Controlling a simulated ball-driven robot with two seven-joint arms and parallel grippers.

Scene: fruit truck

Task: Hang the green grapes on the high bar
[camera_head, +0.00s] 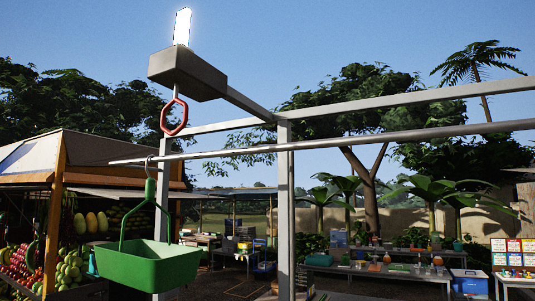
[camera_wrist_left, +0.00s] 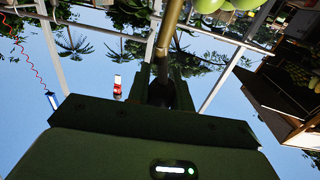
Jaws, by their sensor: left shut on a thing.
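The high bar (camera_head: 360,138) is a thin metal rod running from the left middle of the head view, rising slightly to the right edge. Neither gripper shows in the head view, nor do the green grapes. In the left wrist view, which is upside down, my dark left gripper (camera_wrist_left: 166,88) is shut on an olive-brown stem (camera_wrist_left: 171,25). Pale green round fruits (camera_wrist_left: 210,5), which look like the green grapes, show beside it, cut by the top edge. Their join to the stem is out of view. My right gripper is not in view.
A green basket (camera_head: 150,265) hangs by a hook from the bar's left end. A red ring (camera_head: 174,117) hangs from a grey box (camera_head: 187,75) above. A post (camera_head: 286,210) stands behind the bar. The bar's right part looks bare. A fruit stall (camera_head: 60,190) stands left.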

